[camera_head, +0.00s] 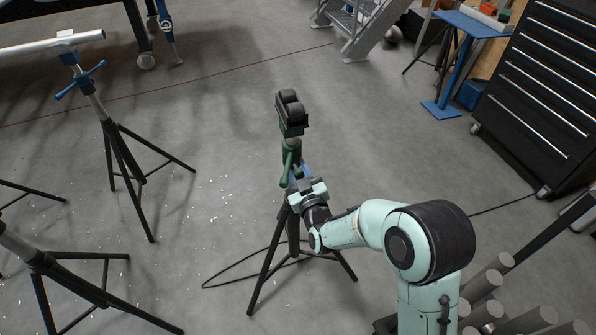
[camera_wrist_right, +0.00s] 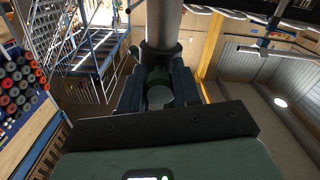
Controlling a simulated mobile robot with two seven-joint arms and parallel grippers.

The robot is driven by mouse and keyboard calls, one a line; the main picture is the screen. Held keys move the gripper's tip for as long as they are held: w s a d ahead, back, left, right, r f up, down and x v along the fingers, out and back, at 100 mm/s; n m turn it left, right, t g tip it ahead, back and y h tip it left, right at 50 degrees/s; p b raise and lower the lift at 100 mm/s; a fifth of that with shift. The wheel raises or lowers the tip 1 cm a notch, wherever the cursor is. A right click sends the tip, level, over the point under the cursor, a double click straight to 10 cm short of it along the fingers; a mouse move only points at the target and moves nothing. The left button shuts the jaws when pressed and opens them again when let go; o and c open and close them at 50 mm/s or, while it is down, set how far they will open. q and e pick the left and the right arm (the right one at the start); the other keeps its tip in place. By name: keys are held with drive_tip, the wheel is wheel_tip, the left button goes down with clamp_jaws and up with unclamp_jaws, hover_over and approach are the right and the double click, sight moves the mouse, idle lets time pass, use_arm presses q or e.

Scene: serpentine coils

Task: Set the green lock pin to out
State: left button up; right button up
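My right gripper (camera_head: 296,190) is at the stand's neck, just below the green head. In the right wrist view, its two fingers (camera_wrist_right: 159,92) stand on either side of a round greenish-grey pin end (camera_wrist_right: 160,97), below a grey post (camera_wrist_right: 164,22). Whether they press on it is not clear. My left gripper is out of view.
Other tripod stands (camera_head: 125,165) are on the left, one bearing a pale pipe (camera_head: 52,45). A black drawer cabinet (camera_head: 545,85) and a blue stand (camera_head: 458,62) are at the right. Grey cylinders (camera_head: 487,287) lie lower right. A cable (camera_head: 232,270) loops by the tripod.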

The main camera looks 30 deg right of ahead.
drive_tip(key=shift+v, duration=1.35)
clamp_jaws()
drive_tip(key=shift+f, duration=0.1)
drive_tip(key=o, duration=0.9)
unclamp_jaws()
drive_tip(key=shift+c, duration=0.2)
drive_tip(key=shift+o, duration=0.9)
drive_tip(key=shift+s, duration=0.1)
